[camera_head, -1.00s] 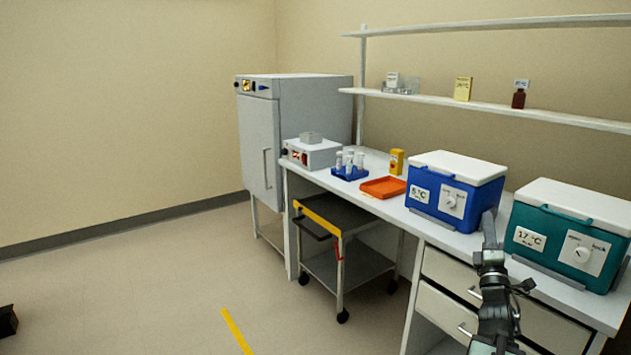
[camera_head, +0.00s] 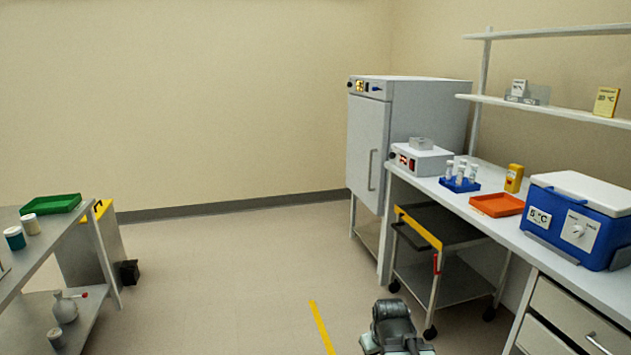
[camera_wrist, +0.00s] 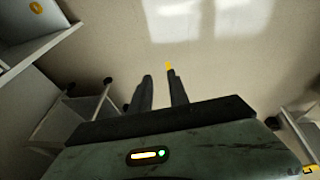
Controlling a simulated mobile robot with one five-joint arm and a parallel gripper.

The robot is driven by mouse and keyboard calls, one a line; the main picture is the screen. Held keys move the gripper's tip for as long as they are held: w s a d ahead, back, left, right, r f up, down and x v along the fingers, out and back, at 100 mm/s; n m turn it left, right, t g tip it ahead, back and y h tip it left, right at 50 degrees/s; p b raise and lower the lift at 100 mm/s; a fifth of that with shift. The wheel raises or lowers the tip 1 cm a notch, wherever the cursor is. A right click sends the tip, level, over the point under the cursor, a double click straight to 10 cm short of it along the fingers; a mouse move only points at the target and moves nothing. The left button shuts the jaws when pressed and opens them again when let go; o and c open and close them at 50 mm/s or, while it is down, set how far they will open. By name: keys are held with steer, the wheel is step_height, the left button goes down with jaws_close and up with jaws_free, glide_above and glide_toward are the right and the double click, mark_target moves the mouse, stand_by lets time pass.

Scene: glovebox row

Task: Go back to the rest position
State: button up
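My gripper (camera_wrist: 159,88) shows in the wrist view with its two dark fingers apart and nothing between them. Beyond the fingers is the bare floor. In the head view part of my arm (camera_head: 393,328) shows at the bottom, right of the middle, in front of the bench. The fingers cannot be made out there.
The bench at right holds a blue box (camera_head: 578,220), an orange tray (camera_head: 497,205) and a blue tube rack (camera_head: 459,184). A cart (camera_head: 445,270) stands under it, beside a grey cabinet (camera_head: 368,150). A table with a green tray (camera_head: 50,204) stands left. Floor between is clear.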

steer(key=s+f+m+g, duration=0.1)
steer(key=s+m+g, duration=0.25)
steer(key=s, duration=0.35)
step_height(320, 180, up, 19)
steer(key=p, duration=1.9)
steer(key=shift+s+a+r+p, duration=0.2)
steer(key=shift+s+a+p, duration=0.15)
steer(key=shift+a, duration=0.05)
steer(key=shift+d, duration=0.15)
